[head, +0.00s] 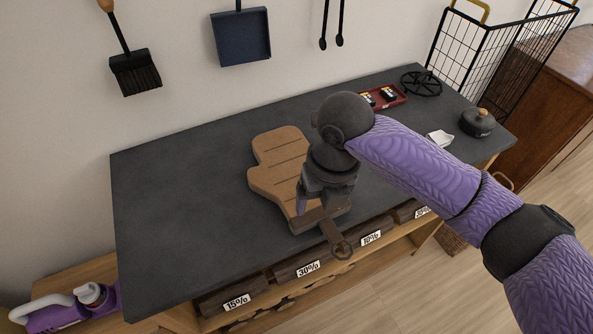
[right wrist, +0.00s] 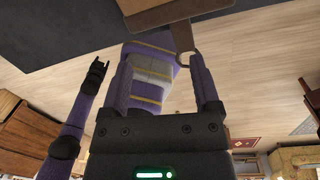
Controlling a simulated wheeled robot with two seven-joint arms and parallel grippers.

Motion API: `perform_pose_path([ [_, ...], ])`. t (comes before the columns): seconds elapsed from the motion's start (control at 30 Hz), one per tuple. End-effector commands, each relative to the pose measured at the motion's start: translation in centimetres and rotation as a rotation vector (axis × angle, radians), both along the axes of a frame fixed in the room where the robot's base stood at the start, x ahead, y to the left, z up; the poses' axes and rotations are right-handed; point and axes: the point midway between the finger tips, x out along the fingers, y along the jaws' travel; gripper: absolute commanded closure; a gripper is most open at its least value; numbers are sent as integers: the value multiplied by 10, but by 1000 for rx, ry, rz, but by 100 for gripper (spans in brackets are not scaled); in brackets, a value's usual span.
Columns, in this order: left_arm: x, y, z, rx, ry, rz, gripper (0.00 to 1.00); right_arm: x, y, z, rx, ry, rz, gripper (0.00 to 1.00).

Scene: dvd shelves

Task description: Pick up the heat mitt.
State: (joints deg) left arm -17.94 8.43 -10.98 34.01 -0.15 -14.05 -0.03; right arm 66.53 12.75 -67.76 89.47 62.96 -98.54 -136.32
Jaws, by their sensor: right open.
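The heat mitt (head: 272,178) is brown with stitched lines and lies flat on the dark countertop (head: 180,220). Its cuff end is at the front edge, and a strap with a ring hangs out over that edge. My right gripper (head: 322,208) is open above the cuff end and hides part of it. In the right wrist view the cuff (right wrist: 150,12) and strap show at the top, beyond the open fingers (right wrist: 165,60). The ring is near the right fingertip; I cannot tell whether they touch. My left gripper (right wrist: 97,75) shows small in that view, its jaws unclear.
Labelled drawers (head: 307,269) sit below the countertop. A red tray (head: 385,97), a black trivet (head: 421,83), a lidded pot (head: 477,122) and a wire basket (head: 490,50) are at the right. The countertop's left half is clear.

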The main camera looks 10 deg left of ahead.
Motion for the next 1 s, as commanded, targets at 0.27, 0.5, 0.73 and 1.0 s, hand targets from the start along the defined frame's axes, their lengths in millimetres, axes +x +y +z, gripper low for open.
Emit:
perform_pose_path([
  [0.27,0,1,-12,3,8,0,41,13,-15,-2,-92,-14,214,21],
  [0.5,-10,2,-32,7,37,4,41,13,-13,-46,-89,-16,212,21],
  [0.73,-21,3,-51,12,71,8,41,13,-12,-84,-88,-17,210,21],
  [1.0,-21,1,-48,9,69,9,41,14,-12,-80,-88,-20,210,42],
])
